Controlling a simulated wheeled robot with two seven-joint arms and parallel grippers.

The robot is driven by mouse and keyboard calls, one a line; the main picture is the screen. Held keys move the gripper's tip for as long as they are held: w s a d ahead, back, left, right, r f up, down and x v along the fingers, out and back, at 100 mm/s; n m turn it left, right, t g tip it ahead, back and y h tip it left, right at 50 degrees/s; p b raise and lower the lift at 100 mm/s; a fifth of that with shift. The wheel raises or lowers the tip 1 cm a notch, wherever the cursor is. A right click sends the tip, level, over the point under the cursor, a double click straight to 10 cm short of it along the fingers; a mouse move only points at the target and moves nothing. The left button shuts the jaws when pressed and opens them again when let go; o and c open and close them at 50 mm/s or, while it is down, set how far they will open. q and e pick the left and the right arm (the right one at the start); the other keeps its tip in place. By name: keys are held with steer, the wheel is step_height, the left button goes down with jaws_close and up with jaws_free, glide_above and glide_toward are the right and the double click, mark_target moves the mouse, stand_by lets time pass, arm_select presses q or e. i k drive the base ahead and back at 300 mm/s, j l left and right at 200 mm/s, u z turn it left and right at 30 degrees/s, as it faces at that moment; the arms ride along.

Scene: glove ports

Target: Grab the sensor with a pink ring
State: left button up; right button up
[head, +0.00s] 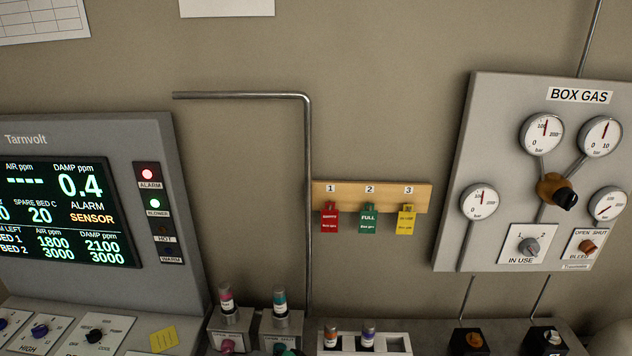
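A small upright sensor with a pink ring (226,298) stands in a grey block (231,325) at the bottom centre-left of the head view. To its right, a similar sensor with a teal ring (280,303) stands in a second grey block. Further right, a sensor with an orange-brown ring (331,337) and one with a purple ring (368,335) sit in a white rack (397,343). Neither of my grippers shows in the view.
A Tarnvolt console (160,220) with a lit screen stands left of the sensors. A bent metal pipe (307,200) runs down the wall behind them. A tag board (420,195) and a BOX GAS panel (510,120) hang right. Dark knobs (467,341) sit at bottom right.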

mark_target(225, 290)
steer(key=k+l, duration=0.35)
steer(key=l, duration=0.15)
steer(key=k+l, duration=0.3)
steer(key=l, duration=0.2)
